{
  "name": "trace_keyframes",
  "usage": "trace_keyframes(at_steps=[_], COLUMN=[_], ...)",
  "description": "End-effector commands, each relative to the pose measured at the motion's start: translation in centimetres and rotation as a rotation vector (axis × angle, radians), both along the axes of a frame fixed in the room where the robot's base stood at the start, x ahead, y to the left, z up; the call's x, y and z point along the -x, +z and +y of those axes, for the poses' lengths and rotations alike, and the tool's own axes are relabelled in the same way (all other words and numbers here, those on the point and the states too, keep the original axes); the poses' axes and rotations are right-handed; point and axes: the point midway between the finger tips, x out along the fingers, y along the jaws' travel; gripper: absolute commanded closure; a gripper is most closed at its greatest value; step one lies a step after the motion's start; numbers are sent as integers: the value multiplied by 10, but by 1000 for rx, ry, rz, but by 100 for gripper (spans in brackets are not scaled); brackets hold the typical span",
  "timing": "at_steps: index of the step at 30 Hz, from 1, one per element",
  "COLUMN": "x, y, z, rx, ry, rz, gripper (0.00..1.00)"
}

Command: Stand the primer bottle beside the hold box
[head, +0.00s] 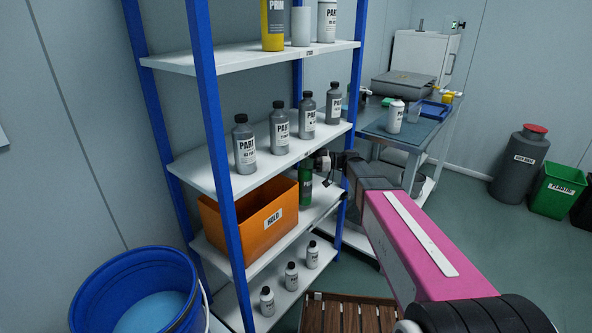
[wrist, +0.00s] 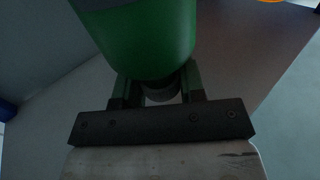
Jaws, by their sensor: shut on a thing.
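A green bottle (head: 306,190) is upright at the shelf bay just right of the orange hold box (head: 262,236), which is labelled HOLD. I cannot read the green bottle's label. My gripper (head: 320,163) is shut on the green bottle near its cap. In the wrist view the green bottle (wrist: 145,40) fills the top, with its dark neck between my fingers (wrist: 160,92). I cannot tell whether its base touches the shelf. A yellow container (head: 272,28) on the top shelf has a label that seems to begin PRIM; its top is cut off.
Several grey bottles (head: 280,128) line the shelf above the box. Small bottles (head: 291,275) stand on the shelf below. Blue rack posts (head: 222,180) frame the bay. A blue bucket (head: 135,285) and a wooden slatted piece (head: 345,315) stand in front. A cart (head: 425,130) is behind right.

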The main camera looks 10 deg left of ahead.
Motion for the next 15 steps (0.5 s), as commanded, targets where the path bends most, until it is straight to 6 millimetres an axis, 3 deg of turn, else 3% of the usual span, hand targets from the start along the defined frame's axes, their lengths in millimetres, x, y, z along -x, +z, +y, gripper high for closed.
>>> trace_keyframes(at_steps=[4, 15], x=[3, 6], y=[0, 1], z=[21, 38], rx=[-2, -2], ry=[0, 1], rz=[0, 0], gripper=[100, 100])
